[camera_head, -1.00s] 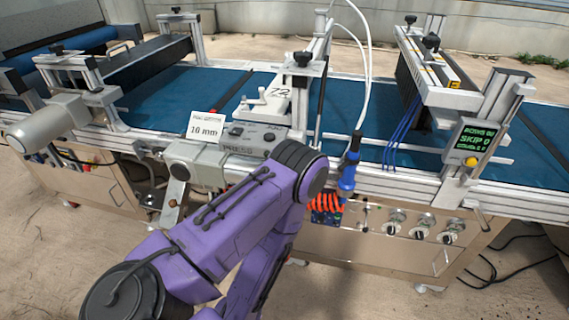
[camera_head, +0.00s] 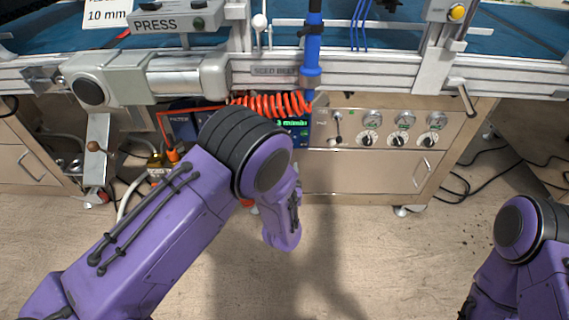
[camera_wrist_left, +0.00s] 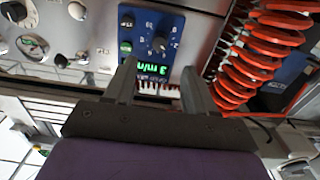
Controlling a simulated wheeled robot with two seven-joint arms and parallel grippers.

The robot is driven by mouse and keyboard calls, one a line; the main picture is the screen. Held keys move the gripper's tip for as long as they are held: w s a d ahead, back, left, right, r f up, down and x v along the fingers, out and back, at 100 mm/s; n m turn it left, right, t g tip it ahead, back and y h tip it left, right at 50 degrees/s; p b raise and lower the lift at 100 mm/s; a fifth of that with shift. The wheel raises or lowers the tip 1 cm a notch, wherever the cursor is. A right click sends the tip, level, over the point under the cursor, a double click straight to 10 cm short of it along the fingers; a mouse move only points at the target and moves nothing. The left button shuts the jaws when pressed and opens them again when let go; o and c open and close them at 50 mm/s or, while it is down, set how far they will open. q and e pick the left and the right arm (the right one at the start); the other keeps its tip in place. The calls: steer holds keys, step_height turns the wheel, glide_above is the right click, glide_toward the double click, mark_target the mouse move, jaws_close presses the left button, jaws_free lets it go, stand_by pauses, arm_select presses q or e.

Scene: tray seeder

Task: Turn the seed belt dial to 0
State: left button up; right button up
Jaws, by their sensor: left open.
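A blue control panel shows upside down at the top of the left wrist view. It carries a dark round dial (camera_wrist_left: 158,43) with a scale of marks around it, and a green display (camera_wrist_left: 152,66) that reads 3 m/min. I cannot read the dial's setting. In the head view the panel (camera_head: 297,139) is partly covered by my left arm and an orange coil; a SEED BELT label is on the rail above. My left gripper (camera_wrist_left: 158,76) is open and empty, its fingers pointing at the panel, apart from the dial. My right gripper is out of view.
The orange coiled hose (camera_wrist_left: 257,53) hangs close beside the panel; it also shows in the head view (camera_head: 270,104). A row of gauges and knobs (camera_head: 403,130) is on the steel cabinet to the right. A blue hose tool (camera_head: 312,60) hangs above.

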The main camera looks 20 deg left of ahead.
arm_select(q)
steer(key=b+x, duration=0.2)
steer(key=x, duration=0.8)
steer(key=shift+w, duration=0.15)
jaws_close()
